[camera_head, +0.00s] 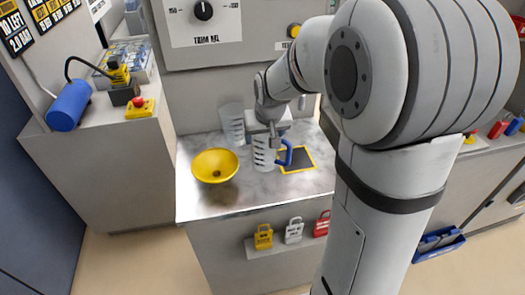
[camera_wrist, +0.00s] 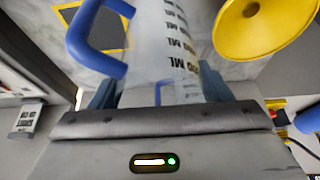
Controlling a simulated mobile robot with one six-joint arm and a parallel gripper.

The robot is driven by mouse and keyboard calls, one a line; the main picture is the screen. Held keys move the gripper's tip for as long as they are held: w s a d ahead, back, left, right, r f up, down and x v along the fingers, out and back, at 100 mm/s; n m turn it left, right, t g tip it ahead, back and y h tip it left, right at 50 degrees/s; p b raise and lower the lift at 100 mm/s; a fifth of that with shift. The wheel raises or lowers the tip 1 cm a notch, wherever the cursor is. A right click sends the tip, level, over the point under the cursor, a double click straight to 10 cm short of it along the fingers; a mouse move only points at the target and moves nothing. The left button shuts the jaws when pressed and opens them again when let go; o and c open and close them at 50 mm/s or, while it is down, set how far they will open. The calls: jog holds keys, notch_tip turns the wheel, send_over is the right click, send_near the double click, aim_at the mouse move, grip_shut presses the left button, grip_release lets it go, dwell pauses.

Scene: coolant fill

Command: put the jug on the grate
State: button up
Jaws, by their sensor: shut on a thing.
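The jug (camera_head: 264,155) is clear with dark markings and a blue handle (camera_head: 285,154). My gripper (camera_head: 272,136) is shut on it from above. In the wrist view the jug (camera_wrist: 172,38) sits between the two fingers of my gripper (camera_wrist: 160,92). The grate seems to be the dark square with a yellow border (camera_head: 298,162), just right of the jug. In the wrist view the grate (camera_wrist: 108,28) shows partly behind the handle. I cannot tell whether the jug's base touches the counter.
A yellow funnel (camera_head: 214,166) stands on the counter (camera_head: 240,194) left of the jug. A clear ribbed container (camera_head: 231,121) stands behind, near the back wall. Several padlocks (camera_head: 293,231) hang on the counter's front. My arm covers the counter's right side.

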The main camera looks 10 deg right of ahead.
jog(key=shift+s+f, duration=0.1)
jog(key=shift+f, duration=2.15)
jog(key=shift+f, duration=0.2)
jog(key=o, duration=1)
